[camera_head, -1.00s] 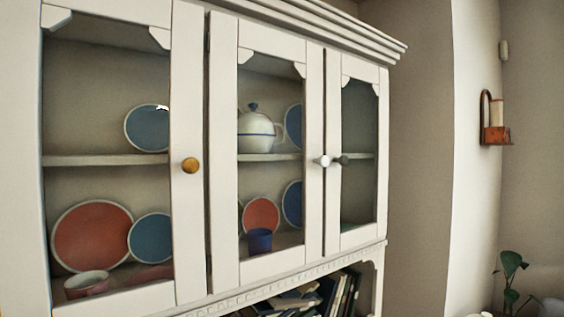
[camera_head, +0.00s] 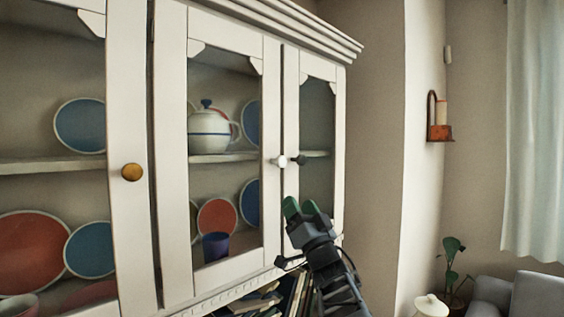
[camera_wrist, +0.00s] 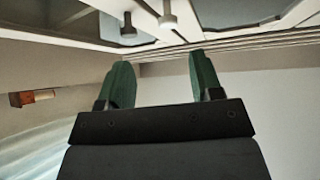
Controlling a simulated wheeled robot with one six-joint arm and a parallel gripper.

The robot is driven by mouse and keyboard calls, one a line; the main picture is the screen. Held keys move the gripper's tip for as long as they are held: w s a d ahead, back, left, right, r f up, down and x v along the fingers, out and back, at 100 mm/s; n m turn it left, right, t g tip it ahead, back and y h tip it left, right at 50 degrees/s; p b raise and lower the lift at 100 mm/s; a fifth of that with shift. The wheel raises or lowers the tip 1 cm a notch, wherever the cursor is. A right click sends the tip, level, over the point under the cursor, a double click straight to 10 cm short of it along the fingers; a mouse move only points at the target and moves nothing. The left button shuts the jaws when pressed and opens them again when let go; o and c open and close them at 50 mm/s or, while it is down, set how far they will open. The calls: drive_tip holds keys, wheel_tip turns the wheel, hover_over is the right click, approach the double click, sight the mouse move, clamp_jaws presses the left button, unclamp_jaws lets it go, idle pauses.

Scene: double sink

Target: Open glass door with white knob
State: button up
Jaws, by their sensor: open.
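The white knob (camera_head: 279,161) is on the right frame of the middle glass door (camera_head: 224,215) of a white cabinet. This door looks shut. My gripper (camera_head: 302,207) has green fingers and is open and empty. In the head view it appears below and slightly right of the white knob, apart from it. In the wrist view my gripper's fingers (camera_wrist: 163,75) are spread, and two greyish knobs show beyond them. The one on the right (camera_wrist: 167,18) looks like the white knob, though its colour is unclear there.
A dark knob (camera_head: 299,160) on the right glass door sits close beside the white one. A brass knob (camera_head: 131,172) is on the left door. A teapot (camera_head: 209,132) and plates stand behind the glass. Books (camera_head: 290,292) fill the shelf below. A wall sconce (camera_head: 440,130) hangs at right.

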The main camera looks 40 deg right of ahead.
sight(283, 164)
drive_tip(key=shift+n+t+y, duration=0.4)
drive_tip(key=shift+n+y, duration=0.1)
drive_tip(key=shift+y, duration=0.2)
drive_tip(key=p+x, duration=0.2)
drive_tip(key=x, duration=0.2)
drive_tip(key=p+x, duration=0.2)
drive_tip(key=x, duration=0.2)
drive_tip(key=s+r+p+x, duration=0.1)
drive_tip(key=p+x, duration=0.1)
drive_tip(key=x, duration=0.2)
drive_tip(key=shift+w+r, duration=0.1)
drive_tip(key=shift+w, duration=0.05)
drive_tip(key=shift+p+x, duration=0.4)
drive_tip(key=shift+x, duration=0.4)
clamp_jaws()
